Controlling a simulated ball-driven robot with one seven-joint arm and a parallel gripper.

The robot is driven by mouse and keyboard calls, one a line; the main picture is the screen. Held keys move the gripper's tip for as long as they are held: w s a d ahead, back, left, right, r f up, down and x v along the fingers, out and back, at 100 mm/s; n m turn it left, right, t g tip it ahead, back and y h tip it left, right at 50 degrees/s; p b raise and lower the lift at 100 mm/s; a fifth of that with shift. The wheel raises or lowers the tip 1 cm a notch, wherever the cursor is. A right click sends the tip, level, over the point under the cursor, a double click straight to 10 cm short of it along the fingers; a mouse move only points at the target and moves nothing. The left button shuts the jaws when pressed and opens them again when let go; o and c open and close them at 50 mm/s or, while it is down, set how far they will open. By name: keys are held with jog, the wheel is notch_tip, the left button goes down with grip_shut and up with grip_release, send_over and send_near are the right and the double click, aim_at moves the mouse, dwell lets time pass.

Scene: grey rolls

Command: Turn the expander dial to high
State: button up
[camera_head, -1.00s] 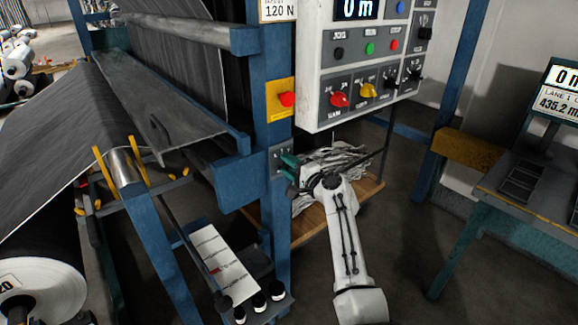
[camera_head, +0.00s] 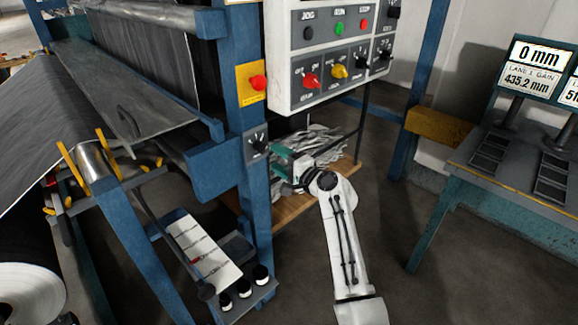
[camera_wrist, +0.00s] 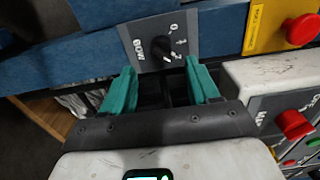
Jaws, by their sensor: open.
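A small grey plate on the blue post bears a black dial (camera_head: 259,144); I take it as the expander dial. In the wrist view the dial (camera_wrist: 163,47) sits beyond my fingertips, on a plate marked "BOW" with a 0 and white tick marks. Its pointer setting is too small to read surely. My gripper (camera_head: 278,160) is open and empty, its teal fingers pointing at the plate from the right. In the wrist view the fingertips (camera_wrist: 160,68) lie either side of the dial, apart from it.
A yellow plate with a red button (camera_head: 258,83) is above the dial on the post. A white control box (camera_head: 283,97) with red, yellow and black knobs hangs at upper right. Crumpled grey material (camera_head: 320,140) lies behind my gripper. Floor (camera_head: 385,225) to the right is clear.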

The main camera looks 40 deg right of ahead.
jog(key=shift+s+d, duration=0.1)
jog(key=shift+s, duration=2.05)
jog(key=s+a+f+n+g+y, duration=0.2)
jog(key=s+a+f+n+g, duration=0.7)
jog(key=s+a+f, duration=0.5)
jog(key=s+a+f+n+g+h, duration=0.1)
jog(key=s+f+n+g, duration=0.1)
jog(key=s, duration=0.6)
jog(key=s+a+f+n+g+h, duration=0.1)
jog(key=s+n+g, duration=0.2)
jog(key=s, duration=0.5)
jog(key=s+a+f+n+g, duration=0.1)
jog(key=s+f+n+g, duration=0.1)
jog(key=s, duration=0.7)
jog(key=shift+f+n+g+h, duration=0.3)
jog(key=shift+n+g+h, duration=0.15)
jog(key=shift+n, duration=0.35)
